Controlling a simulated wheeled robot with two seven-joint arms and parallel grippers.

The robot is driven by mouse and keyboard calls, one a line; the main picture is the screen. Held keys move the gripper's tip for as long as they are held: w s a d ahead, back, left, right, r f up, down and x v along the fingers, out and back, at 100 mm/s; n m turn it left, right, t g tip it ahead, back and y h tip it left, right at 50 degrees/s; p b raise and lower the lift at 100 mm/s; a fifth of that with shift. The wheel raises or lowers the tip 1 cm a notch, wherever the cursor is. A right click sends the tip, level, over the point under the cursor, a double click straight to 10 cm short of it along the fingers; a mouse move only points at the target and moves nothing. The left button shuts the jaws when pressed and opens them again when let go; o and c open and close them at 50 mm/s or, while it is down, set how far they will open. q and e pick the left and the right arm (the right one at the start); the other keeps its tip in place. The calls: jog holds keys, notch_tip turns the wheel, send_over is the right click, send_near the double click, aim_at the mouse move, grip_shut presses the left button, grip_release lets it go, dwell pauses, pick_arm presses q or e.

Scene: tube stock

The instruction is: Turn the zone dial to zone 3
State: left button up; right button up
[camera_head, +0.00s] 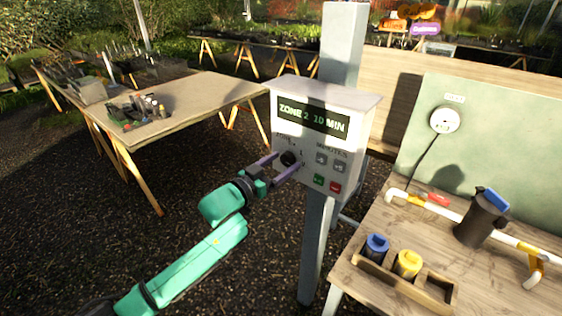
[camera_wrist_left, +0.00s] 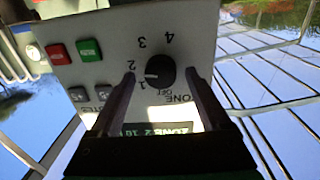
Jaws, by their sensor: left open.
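The white control box (camera_head: 318,125) is on a grey post, and its display (camera_head: 313,118) reads ZONE 2 10 MIN. The black zone dial (camera_head: 289,158) is on its front at lower left. In the left wrist view the dial (camera_wrist_left: 161,73) has the marks OFF, 1, 2, 3 and 4 around it; its white pointer line points left, near 1 and 2. My left gripper (camera_head: 284,166) is open, one finger on each side of the dial, with a visible gap to the knob in the wrist view (camera_wrist_left: 160,85). My right gripper is not in view.
The box also has grey MINUTES buttons (camera_head: 321,160), a green button (camera_head: 319,181) and a red button (camera_head: 335,187). A wooden bench (camera_head: 375,230) with white pipe, a dark jug (camera_head: 480,222) and capped containers stands at right. Another table (camera_head: 190,105) stands at left.

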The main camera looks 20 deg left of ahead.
pick_arm(q)
jog(key=shift+a, duration=0.1)
grip_shut()
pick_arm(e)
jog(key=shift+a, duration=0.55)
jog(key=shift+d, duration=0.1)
pick_arm(q)
jog(key=m, duration=0.3)
jog(key=shift+m, duration=0.3)
jog(key=m, duration=0.4)
jog(key=shift+s+m, duration=0.1)
jog(key=shift+m, duration=0.9)
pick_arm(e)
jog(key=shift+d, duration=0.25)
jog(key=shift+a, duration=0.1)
pick_arm(q)
grip_release()
